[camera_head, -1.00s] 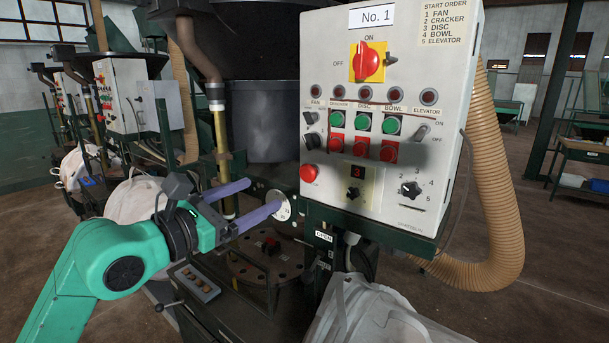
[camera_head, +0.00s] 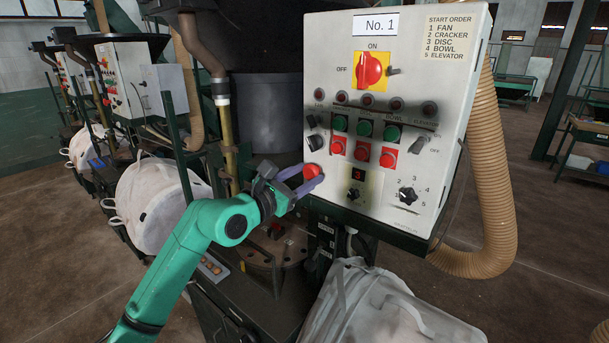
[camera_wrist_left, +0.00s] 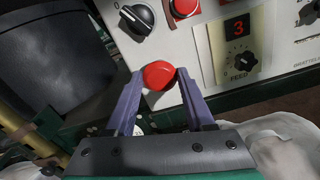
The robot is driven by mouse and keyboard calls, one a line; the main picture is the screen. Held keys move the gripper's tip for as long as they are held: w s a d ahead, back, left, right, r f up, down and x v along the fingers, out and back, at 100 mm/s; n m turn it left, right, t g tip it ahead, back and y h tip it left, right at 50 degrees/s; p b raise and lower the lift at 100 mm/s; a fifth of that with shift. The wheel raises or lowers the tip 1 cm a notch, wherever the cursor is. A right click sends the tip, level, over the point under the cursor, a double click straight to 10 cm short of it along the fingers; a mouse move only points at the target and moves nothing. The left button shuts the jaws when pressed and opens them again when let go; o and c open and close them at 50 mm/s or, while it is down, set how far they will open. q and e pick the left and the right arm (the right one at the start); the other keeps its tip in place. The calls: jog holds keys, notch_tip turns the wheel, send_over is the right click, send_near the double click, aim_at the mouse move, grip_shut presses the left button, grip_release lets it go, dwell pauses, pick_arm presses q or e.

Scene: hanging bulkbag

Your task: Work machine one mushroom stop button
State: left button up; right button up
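The red mushroom stop button (camera_head: 312,172) sits at the lower left of the white No. 1 control panel (camera_head: 440,110). In the left wrist view the button (camera_wrist_left: 159,75) lies between the tips of my left gripper (camera_wrist_left: 157,80). In the head view my left gripper (camera_head: 305,179) reaches the panel's lower left edge from the left, its purple fingers spread apart on either side of the button. The fingers are open; whether they touch the button or panel I cannot tell. My right gripper is not in view.
A black knob (camera_wrist_left: 137,18) and a red square button (camera_wrist_left: 184,7) are close above the stop button. A feed dial (camera_wrist_left: 241,60) is to its right.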

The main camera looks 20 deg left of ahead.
pick_arm(q)
grip_shut()
jog(key=shift+s+a+f+b, duration=0.1)
jog(key=shift+s+f+b, duration=0.15)
jog(key=shift+b, duration=0.25)
jog(key=shift+s, duration=0.15)
jog(key=shift+r, duration=0.15)
jog(key=o, duration=0.8)
grip_release()
jog(key=shift+o, duration=0.9)
jog(key=shift+s+a, duration=0.1)
jog(key=shift+s+r, duration=0.1)
jog(key=shift+s, duration=0.05)
